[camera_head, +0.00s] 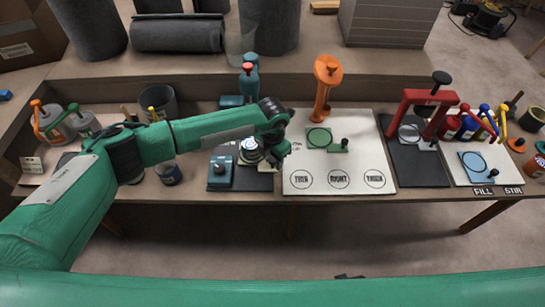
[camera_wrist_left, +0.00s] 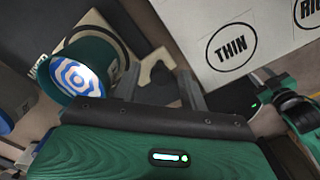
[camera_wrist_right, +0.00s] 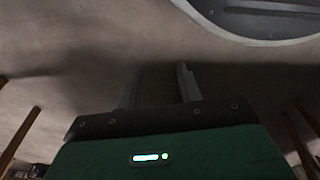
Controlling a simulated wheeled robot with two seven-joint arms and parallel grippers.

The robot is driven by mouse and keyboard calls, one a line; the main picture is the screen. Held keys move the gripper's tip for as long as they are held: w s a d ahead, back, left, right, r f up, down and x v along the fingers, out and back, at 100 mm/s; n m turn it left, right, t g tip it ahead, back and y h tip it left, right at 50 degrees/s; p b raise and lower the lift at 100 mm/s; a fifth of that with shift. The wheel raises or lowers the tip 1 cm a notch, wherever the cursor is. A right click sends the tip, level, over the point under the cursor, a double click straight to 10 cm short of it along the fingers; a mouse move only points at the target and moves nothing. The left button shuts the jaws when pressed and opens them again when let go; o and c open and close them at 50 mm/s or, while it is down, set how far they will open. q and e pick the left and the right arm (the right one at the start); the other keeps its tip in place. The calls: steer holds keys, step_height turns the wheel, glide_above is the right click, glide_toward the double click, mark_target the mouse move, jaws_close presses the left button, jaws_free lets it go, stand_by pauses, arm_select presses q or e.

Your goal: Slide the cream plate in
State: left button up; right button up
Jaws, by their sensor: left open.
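In the left wrist view a small cream piece with a rounded notch (camera_wrist_left: 156,68), which looks like the cream plate, lies on a dark surface just beyond my left fingertips. Its full outline is hidden, and I cannot make it out clearly in the head view. My left gripper (camera_wrist_left: 160,88) is open, with the cream piece in line with the gap between its fingers; I cannot tell if they touch it. In the head view the left gripper (camera_head: 280,160) hangs over the dark mat (camera_head: 262,182), left of the white board. My right gripper (camera_wrist_right: 160,85) is open and empty above bare floor.
A dark green cup with a blue-and-white patterned face (camera_wrist_left: 75,75) is close left of my left fingers. A blue device (camera_head: 220,173) is left; a red press (camera_head: 420,100) is right.

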arm_select(q)
jaws_close()
steer(key=shift+w, duration=0.1)
arm_select(e)
steer(key=shift+w+f, duration=0.1)
